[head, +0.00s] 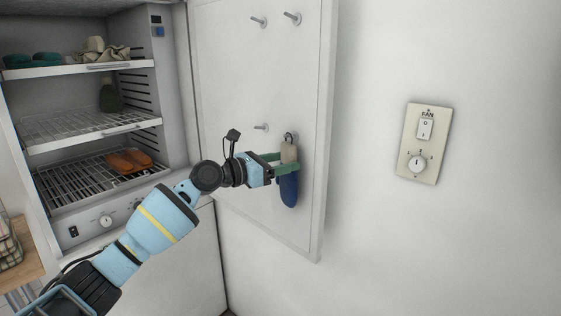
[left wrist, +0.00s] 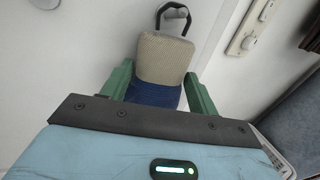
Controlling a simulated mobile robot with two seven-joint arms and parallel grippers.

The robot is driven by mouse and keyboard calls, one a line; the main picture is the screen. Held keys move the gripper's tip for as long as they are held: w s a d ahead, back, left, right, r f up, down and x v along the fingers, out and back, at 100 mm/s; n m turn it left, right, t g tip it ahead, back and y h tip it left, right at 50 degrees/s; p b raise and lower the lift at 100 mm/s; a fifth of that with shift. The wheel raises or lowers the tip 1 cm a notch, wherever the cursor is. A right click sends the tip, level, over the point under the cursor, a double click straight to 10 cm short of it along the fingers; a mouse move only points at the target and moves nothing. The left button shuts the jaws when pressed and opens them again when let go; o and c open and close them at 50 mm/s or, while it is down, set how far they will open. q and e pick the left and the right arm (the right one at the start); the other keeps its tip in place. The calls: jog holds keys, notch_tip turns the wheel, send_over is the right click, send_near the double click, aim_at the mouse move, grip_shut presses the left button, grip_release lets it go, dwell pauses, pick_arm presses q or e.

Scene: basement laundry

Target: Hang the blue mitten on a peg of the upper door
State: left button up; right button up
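The blue mitten (head: 288,190) has a beige cuff (head: 289,152) and a dark loop at its top. It hangs upright, thumb hidden, against the upper door (head: 230,70). In the left wrist view the dark loop (left wrist: 160,14) is at a peg (left wrist: 176,11) and appears to go around it. My left gripper (head: 282,163) has its green fingers on either side of the mitten, just below the cuff, and appears shut on it. In the left wrist view the blue part (left wrist: 153,94) fills the space between the fingers. My right gripper is not in view.
Bare pegs (head: 260,22), (head: 293,18) and (head: 261,127) stick out of the door. To the left, an open cabinet has wire shelves (head: 85,125) with orange mittens (head: 128,160) and teal items (head: 35,60). A fan switch plate (head: 424,142) is on the right wall.

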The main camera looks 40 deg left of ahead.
pick_arm(q)
jog(key=o, duration=0.4)
jog(key=shift+c, duration=0.2)
jog(key=v, duration=0.7)
jog(key=shift+s+a, duration=0.2)
jog(key=shift+s, duration=0.15)
